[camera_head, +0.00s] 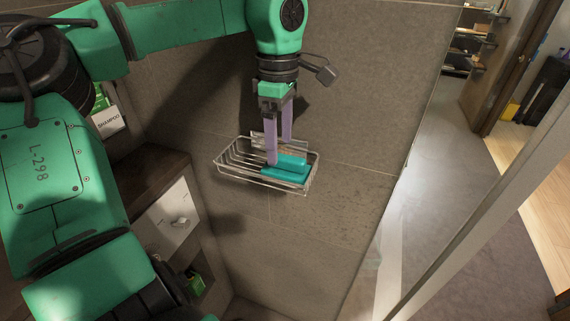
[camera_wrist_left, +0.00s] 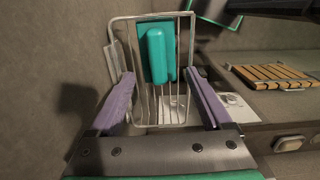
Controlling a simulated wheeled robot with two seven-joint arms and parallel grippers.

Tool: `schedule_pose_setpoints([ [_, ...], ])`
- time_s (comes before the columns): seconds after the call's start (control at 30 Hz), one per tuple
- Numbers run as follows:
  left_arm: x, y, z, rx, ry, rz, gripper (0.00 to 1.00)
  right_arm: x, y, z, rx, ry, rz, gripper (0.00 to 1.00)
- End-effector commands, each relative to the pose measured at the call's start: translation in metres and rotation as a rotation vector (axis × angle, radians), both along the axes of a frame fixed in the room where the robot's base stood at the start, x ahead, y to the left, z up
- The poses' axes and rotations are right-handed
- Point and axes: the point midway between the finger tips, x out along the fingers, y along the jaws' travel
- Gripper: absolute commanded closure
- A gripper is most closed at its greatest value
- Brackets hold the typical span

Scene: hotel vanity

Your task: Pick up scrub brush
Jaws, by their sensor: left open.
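The scrub brush (camera_head: 287,173) is teal, with a raised bar-like part on a flat block. It lies in a wire basket (camera_head: 235,176) fixed to the tiled wall. My left gripper (camera_head: 280,152) points down at the basket with its two purple fingers apart, close to the brush. The left wrist view shows the brush (camera_wrist_left: 156,56) at the far end of the basket, beyond the fingertips and roughly between them. The left gripper (camera_wrist_left: 160,76) is open there with nothing between its fingers. Contact with the basket wires cannot be told. My right gripper is not in view.
The basket's wire rim surrounds the brush. A slatted wooden piece (camera_wrist_left: 275,74) shows at the right of the wrist view. A glass panel edge (camera_head: 480,220) runs at the right.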

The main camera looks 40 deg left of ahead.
Motion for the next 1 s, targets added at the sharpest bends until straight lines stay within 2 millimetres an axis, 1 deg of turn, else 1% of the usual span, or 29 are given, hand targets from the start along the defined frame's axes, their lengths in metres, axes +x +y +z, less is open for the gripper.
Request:
schedule_pose_setpoints([
  [0.03,-0.001,0.000,-0.006,-0.002,0.005,-0.002,0.18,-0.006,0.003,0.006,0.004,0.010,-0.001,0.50],
  [0.1,0.000,0.001,-0.019,-0.003,0.007,-0.003,0.18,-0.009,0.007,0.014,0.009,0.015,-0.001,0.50],
  [0.2,0.000,0.001,-0.037,-0.001,0.004,-0.001,0.18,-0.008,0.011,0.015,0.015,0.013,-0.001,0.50],
  [0.3,0.000,0.002,-0.044,-0.001,0.002,-0.001,0.18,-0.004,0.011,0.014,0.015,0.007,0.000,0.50],
  [0.43,0.001,0.002,-0.044,0.001,0.001,-0.001,0.18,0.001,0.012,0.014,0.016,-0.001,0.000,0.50],
  [0.47,0.001,0.002,-0.044,0.001,0.001,-0.001,0.25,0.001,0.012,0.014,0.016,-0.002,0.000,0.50],
  [0.5,0.001,0.002,-0.044,0.001,0.001,-0.001,0.40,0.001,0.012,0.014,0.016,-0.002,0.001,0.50],
  [0.57,0.001,0.002,-0.044,0.001,0.001,-0.001,0.63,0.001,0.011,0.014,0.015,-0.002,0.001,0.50],
  [0.6,0.001,0.002,-0.044,0.001,0.001,-0.001,0.79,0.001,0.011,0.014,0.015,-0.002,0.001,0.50],
  [0.63,0.001,0.002,-0.043,0.001,0.001,-0.001,0.90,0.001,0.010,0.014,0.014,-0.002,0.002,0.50],
  [0.87,0.001,0.002,-0.043,0.001,0.001,-0.001,0.90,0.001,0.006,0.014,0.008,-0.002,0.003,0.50],
  [1.0,-0.001,0.001,-0.041,0.002,-0.002,0.000,0.90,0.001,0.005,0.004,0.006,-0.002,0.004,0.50],
])
